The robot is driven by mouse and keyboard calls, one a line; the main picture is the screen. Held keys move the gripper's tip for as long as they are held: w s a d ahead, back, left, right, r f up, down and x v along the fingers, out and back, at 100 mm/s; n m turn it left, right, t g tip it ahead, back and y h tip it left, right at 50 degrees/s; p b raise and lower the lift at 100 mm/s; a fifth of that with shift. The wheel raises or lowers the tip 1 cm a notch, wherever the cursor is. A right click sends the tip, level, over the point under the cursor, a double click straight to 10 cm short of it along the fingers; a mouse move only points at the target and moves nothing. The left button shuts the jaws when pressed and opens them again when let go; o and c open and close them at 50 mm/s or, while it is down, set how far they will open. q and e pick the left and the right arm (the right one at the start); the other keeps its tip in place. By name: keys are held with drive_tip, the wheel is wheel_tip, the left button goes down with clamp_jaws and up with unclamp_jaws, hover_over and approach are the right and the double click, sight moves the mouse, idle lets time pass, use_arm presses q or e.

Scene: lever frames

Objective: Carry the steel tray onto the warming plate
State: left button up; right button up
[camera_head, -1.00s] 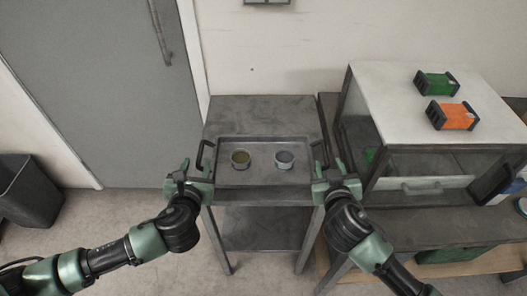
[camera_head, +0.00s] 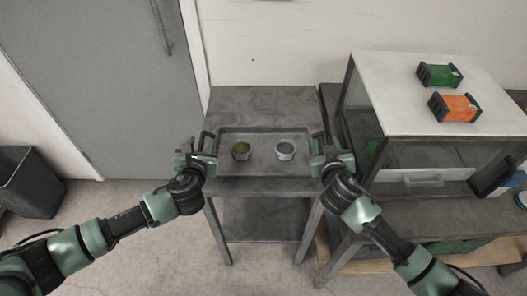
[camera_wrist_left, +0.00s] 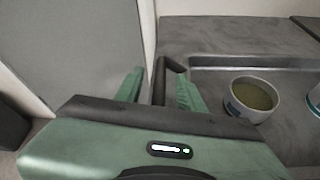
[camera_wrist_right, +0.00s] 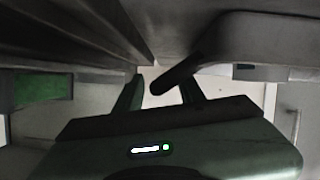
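The steel tray (camera_head: 265,177) lies flat on a small dark table, with a dark handle at each end. It holds a cup with greenish-brown contents (camera_head: 241,151) and a cup with grey contents (camera_head: 285,151). My left gripper (camera_head: 203,145) is at the left handle; in the left wrist view the handle (camera_wrist_left: 160,78) stands between its open fingers, with gaps on both sides. My right gripper (camera_head: 325,146) is at the right handle; in the right wrist view the handle (camera_wrist_right: 172,80) shows between its parted fingers. I cannot make out the warming plate.
The table (camera_head: 262,103) has bare top behind the tray and a lower shelf. Close on the right stands a bench with a glass-sided cabinet (camera_head: 400,90), carrying a green box (camera_head: 438,75) and an orange box (camera_head: 455,107). A dark bin (camera_head: 30,185) stands at far left.

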use_arm(q)
drive_tip(key=shift+w, duration=0.25)
use_arm(e)
drive_tip(key=shift+w+f, duration=0.1)
drive_tip(key=shift+w, duration=0.15)
use_arm(q)
clamp_jaws()
use_arm(e)
clamp_jaws()
use_arm(q)
drive_tip(key=shift+f, duration=0.1)
idle(0.7)
